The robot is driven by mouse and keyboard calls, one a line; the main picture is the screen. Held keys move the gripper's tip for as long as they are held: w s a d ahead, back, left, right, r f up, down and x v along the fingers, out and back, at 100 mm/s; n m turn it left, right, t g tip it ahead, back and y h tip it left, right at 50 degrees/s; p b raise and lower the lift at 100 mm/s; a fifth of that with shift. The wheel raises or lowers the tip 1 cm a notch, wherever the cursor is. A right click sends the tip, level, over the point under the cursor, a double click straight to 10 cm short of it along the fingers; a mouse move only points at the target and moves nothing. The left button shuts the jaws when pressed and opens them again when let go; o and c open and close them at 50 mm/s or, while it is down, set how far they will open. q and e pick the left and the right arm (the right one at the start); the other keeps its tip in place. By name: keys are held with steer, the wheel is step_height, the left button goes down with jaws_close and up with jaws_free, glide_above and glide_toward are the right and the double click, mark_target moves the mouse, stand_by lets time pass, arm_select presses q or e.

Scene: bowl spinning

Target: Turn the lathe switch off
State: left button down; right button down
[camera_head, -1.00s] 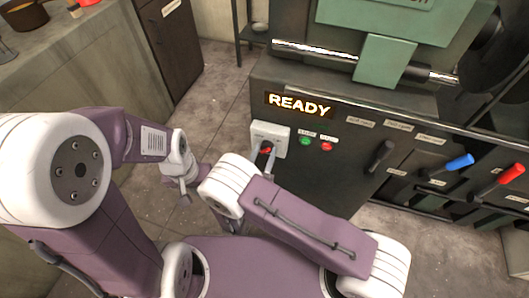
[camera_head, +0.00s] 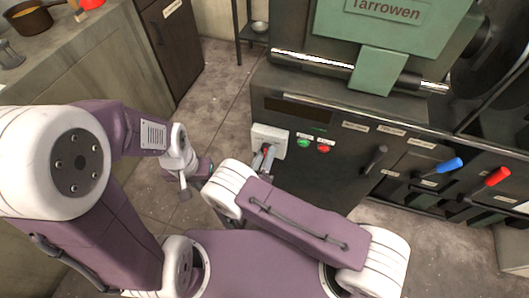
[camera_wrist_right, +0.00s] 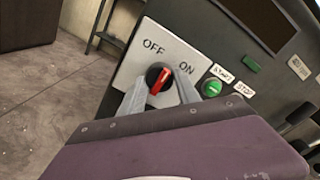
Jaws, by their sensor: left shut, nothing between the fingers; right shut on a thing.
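The lathe switch is a red-and-black knob (camera_wrist_right: 158,80) on a pale plate (camera_wrist_right: 138,62) marked OFF and ON. In the right wrist view its red bar is tilted, running roughly between the two labels. My right gripper (camera_wrist_right: 159,93) has one finger on each side of the knob and is shut on it. In the head view the right gripper (camera_head: 265,160) is at the switch plate (camera_head: 269,138), partly hiding the knob. My left gripper (camera_head: 184,192) is shut and empty, low over the floor, left of the lathe and apart from it.
Green (camera_head: 304,142) and red (camera_head: 323,148) buttons sit right of the switch. Black (camera_head: 376,158), blue (camera_head: 449,165) and red (camera_head: 492,179) levers stand farther right. The lathe's display (camera_head: 297,111) is dark. A counter (camera_head: 110,75) stands at left, with bare floor (camera_head: 214,100) between.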

arm_select(q)
step_height(320, 180, up, 2)
steer(key=shift+p, duration=0.9)
arm_select(e)
steer(key=n, duration=0.8)
steer(key=shift+d+n, duration=0.15)
steer(key=shift+n, duration=0.55)
steer(key=c, duration=0.9)
jaws_free()
